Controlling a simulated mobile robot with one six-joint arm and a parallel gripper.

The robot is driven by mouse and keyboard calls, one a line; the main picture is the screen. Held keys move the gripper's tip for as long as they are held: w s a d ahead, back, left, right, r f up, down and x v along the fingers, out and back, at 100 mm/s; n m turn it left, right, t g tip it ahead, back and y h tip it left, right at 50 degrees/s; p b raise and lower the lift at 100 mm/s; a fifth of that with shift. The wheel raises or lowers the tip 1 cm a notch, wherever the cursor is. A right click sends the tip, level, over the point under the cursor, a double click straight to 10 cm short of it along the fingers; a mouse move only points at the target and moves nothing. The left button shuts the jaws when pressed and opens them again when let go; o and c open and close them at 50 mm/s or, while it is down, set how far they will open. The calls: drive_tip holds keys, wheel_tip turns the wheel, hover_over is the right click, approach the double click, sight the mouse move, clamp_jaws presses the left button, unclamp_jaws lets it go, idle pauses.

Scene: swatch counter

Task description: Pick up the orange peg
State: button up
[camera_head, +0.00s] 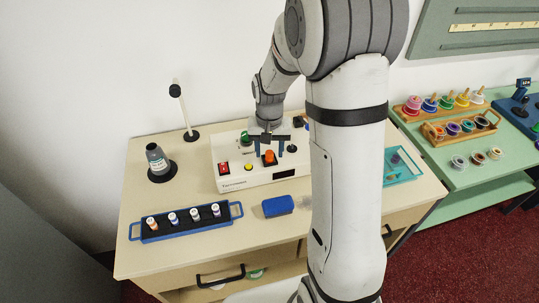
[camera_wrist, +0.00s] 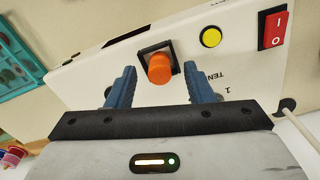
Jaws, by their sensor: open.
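The orange peg (camera_head: 269,157) stands in a black square seat on the white control box (camera_head: 230,183). In the wrist view the peg (camera_wrist: 160,69) shows between the tips of my two blue fingers, with a gap on each side. My gripper (camera_head: 268,149) is open and empty above the box, pointing down. In the wrist view my gripper (camera_wrist: 160,75) has its fingers spread to the left and right of the peg. I cannot tell how far the fingertips are above the box top.
A yellow button (camera_wrist: 211,37) and a red rocker switch (camera_wrist: 273,29) are beside the peg. A grey spool (camera_head: 157,160) stands left; a teal tray (camera_head: 402,170) lies right.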

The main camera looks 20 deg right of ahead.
sight(269, 152)
clamp_jaws()
idle(0.5)
drive_tip(key=shift+r, duration=0.1)
wheel_tip(269, 152, up, 10)
drive_tip(key=b, duration=0.1)
